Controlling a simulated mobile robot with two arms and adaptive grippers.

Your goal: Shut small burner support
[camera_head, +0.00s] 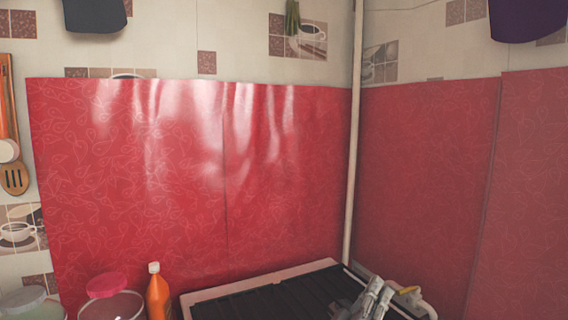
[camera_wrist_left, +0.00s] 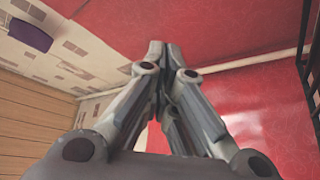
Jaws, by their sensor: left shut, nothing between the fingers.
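My left gripper (camera_head: 378,287) is at the bottom right of the head view, over the right part of the stove (camera_head: 265,300). The stove has a pale rim and a dark ridged top. In the left wrist view the gripper (camera_wrist_left: 158,48) has its fingers together with nothing between them. Dark bars (camera_wrist_left: 307,60) stand at the right edge of that view, apart from the fingers; I cannot tell for certain whether they are the small burner support. No burner support is clear in the head view. My right gripper is in neither view.
An orange bottle (camera_head: 158,294) and a jar with a red lid (camera_head: 107,288) stand left of the stove. A whitish item with a yellow part (camera_head: 408,290) lies by the stove's right side. Red oilcloth (camera_head: 190,180) covers the walls behind; a pale pipe (camera_head: 354,140) runs up the corner.

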